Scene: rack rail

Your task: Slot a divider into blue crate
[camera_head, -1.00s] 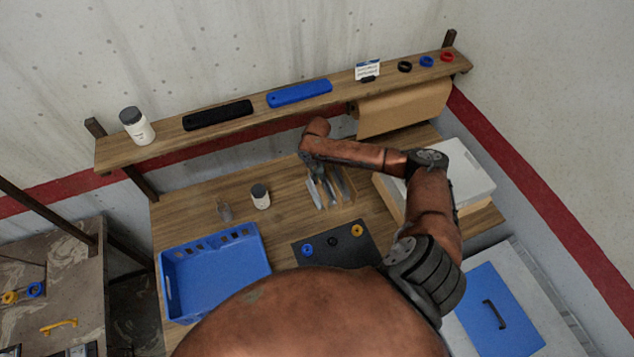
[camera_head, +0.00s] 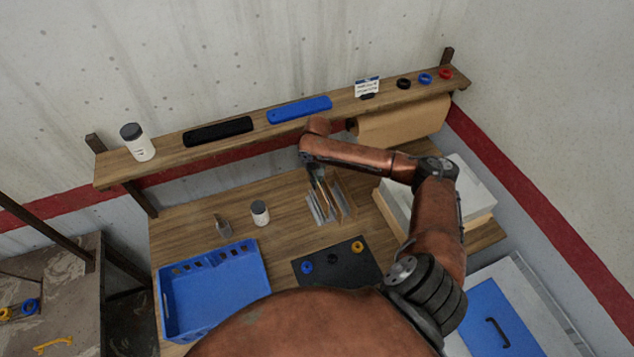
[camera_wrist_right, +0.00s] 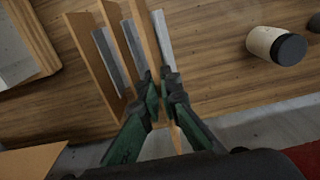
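The blue crate (camera_head: 212,285) stands empty-looking on the bench at lower left, its lower right part hidden by my body. Thin grey dividers (camera_head: 319,210) stand in a wooden rack (camera_head: 347,205) on the bench. In the right wrist view, grey dividers (camera_wrist_right: 108,60) stand between the rack's wooden panels (camera_wrist_right: 88,45). My right gripper (camera_head: 316,175) is low over the rack. In its wrist view the green and black fingertips (camera_wrist_right: 162,82) lie close together, either side of a wooden panel edge and beside a grey divider (camera_wrist_right: 162,40). Contact is unclear. My left gripper is out of view.
A dark mat (camera_head: 325,277) with coloured rings lies in front. A shelf (camera_head: 240,125) runs behind, above the bench. A white-topped box (camera_head: 465,190) stands at right.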

